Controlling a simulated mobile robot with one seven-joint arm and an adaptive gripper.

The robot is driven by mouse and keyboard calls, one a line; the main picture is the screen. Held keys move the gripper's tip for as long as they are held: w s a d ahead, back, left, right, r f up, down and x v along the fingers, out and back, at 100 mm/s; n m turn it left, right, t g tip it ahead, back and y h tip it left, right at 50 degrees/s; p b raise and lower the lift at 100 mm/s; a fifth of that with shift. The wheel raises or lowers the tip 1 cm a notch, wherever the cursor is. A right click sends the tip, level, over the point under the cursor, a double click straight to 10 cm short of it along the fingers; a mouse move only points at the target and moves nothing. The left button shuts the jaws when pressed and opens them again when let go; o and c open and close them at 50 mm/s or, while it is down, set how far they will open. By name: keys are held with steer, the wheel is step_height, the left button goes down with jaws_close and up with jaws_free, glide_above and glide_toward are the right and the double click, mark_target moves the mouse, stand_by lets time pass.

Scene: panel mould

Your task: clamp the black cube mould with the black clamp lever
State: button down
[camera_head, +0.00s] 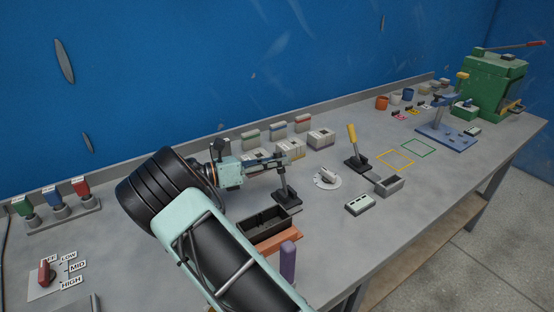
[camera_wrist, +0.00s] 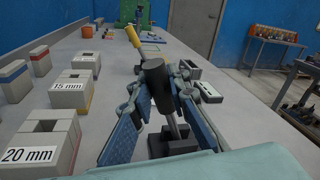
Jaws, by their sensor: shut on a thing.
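The black clamp lever (camera_wrist: 155,75) stands up from a black base, with a metal stalk below its dark grip. In the head view its base (camera_head: 287,198) sits on the bench just behind the black cube mould. My gripper (camera_wrist: 158,100) is around the lever, one finger on each side, and is shut on it. In the head view my gripper (camera_head: 279,161) is at the top of the lever and hides much of its grip. The black cube mould (camera_head: 262,225) is an open black box, partly hidden by my arm. I cannot make it out in the wrist view.
A yellow-handled lever (camera_head: 352,136) stands to the right, near a grey mould (camera_head: 389,185) and a round dial (camera_head: 327,178). Labelled grey blocks (camera_head: 320,138) stand behind. A purple post (camera_head: 288,262) stands at the front edge. A green machine (camera_head: 490,85) is at the far right.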

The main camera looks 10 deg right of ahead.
steer(key=shift+s+d+r+m+p, duration=0.15)
steer(key=shift+s+r+m+p, duration=0.05)
steer(key=shift+s+m, duration=0.2)
steer(key=shift+s+d+r+m+p, duration=0.1)
steer(key=shift+s+r+m+p, duration=0.1)
steer(key=shift+s+m, duration=0.2)
steer(key=s+d+f+m+t+y, duration=0.1)
steer(key=s+d+m+y, duration=0.1)
steer(key=s+m, duration=0.5)
steer(key=shift+d+f+m+b, duration=0.3)
steer(key=shift+d+b, duration=0.05)
steer(key=shift+d, duration=0.15)
steer(key=c, duration=1.8)
jaws_free()
steer(key=shift+a, duration=0.1)
steer(key=v, duration=1.2)
steer(key=shift+s+r, duration=0.1)
steer(key=shift+s, duration=0.05)
